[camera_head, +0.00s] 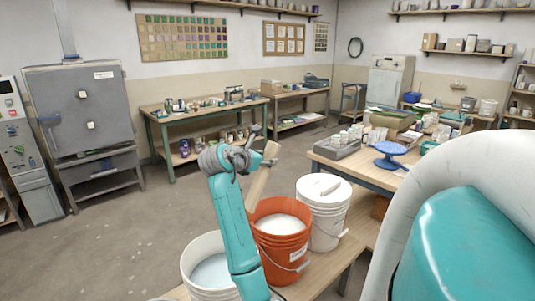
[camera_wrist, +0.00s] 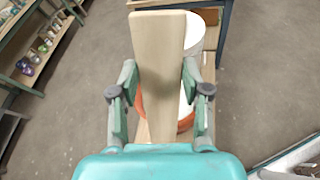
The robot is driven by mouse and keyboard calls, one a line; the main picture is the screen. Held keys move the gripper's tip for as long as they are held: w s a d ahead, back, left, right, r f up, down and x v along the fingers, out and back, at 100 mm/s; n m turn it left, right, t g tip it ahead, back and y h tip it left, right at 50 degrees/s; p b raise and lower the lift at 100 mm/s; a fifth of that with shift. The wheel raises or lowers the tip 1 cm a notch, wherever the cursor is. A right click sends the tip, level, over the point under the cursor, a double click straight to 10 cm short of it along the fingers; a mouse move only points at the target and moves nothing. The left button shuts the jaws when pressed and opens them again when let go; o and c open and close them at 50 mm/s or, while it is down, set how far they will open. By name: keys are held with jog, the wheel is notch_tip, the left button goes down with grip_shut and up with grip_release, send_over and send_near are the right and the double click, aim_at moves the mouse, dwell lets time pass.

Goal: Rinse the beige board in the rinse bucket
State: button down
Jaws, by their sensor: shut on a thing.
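The beige board (camera_wrist: 158,50) is held between the two fingers of my gripper (camera_wrist: 159,85), which is shut on it. In the head view the board (camera_head: 259,185) is tilted above the orange bucket (camera_head: 283,252), which holds white liquid. My gripper (camera_head: 240,158) is partly hidden there by my own arm. A white open bucket (camera_head: 198,278) with pale bluish, watery liquid stands left of the orange one, partly hidden by my arm. It looks like the rinse bucket, but I can read no label. In the wrist view the board hides much of the orange bucket (camera_wrist: 186,118).
A lidded white bucket (camera_head: 325,220) with a small pale object on its lid stands right of the orange one. The buckets stand on a low wooden bench (camera_head: 335,268). A worktable (camera_head: 350,175) with a blue turntable (camera_head: 390,152) is behind. Floor left is clear.

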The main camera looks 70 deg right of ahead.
jog(key=shift+w+a+f, duration=1.15)
jog(key=shift+w+f, duration=0.1)
jog(key=shift+f, duration=2.7)
jog(key=shift+w+a+f, duration=1.15)
jog(key=shift+w+f, duration=0.1)
jog(key=shift+f, duration=2.7)
jog(key=shift+w+a+f, duration=1.15)
jog(key=shift+w+f, duration=0.1)
jog(key=shift+f, duration=2.7)
